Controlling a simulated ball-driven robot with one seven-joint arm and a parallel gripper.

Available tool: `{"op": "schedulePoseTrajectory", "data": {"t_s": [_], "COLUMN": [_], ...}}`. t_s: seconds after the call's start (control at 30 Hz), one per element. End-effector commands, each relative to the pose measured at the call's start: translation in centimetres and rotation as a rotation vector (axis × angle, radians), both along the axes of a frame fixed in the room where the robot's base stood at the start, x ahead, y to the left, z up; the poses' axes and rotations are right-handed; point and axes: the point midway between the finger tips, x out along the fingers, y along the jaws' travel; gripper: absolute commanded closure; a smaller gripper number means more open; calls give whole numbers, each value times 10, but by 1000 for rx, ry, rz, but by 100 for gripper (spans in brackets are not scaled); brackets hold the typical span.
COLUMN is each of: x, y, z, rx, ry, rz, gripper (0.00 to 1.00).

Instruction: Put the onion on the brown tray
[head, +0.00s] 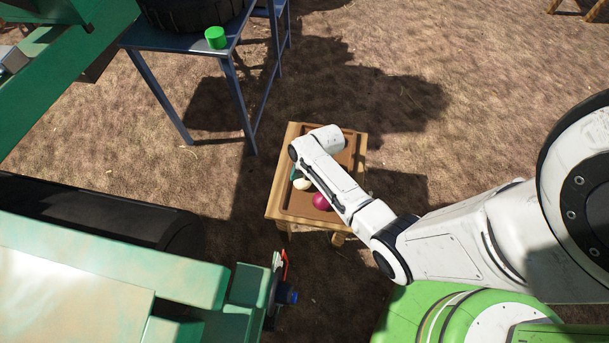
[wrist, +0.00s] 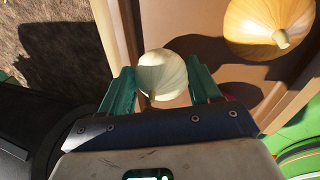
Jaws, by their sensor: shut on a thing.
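A pale white onion (wrist: 162,72) sits between the two teal fingers of my gripper (wrist: 163,84), which is shut on it. In the head view the white onion (head: 302,184) and my gripper (head: 296,176) show over the left part of the brown tray (head: 296,207), partly behind my arm. I cannot tell whether the onion touches the tray. A red onion (head: 320,201) lies on the tray near its front, to the right of the white one. A yellow onion (wrist: 266,27) lies on the tray in the wrist view.
The tray is on a small wooden table (head: 274,205). A blue metal table (head: 185,42) with a green cylinder (head: 216,38) and a black tire (head: 190,14) stands at the back left. Green machinery (head: 95,260) fills the left front. Bare ground lies around.

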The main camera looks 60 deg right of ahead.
Motion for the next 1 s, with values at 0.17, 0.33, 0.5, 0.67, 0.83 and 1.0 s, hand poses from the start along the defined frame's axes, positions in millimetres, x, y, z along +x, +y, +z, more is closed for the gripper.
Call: {"op": "schedulePoseTrajectory", "data": {"t_s": [0.17, 0.33, 0.5, 0.67, 0.83, 1.0], "x": [1, 1, 0, 0, 0, 0], "y": [0, 0, 0, 0, 0, 0], "z": [-6, -6, -8, -8, -8, -4], "rx": [-1, -1, -1, -1, 0, -1], "ry": [-2, -2, -2, -2, -1, -2], "rz": [0, -1, -1, -1, 0, -1], "gripper": [71, 71, 30, 15, 12, 12]}}
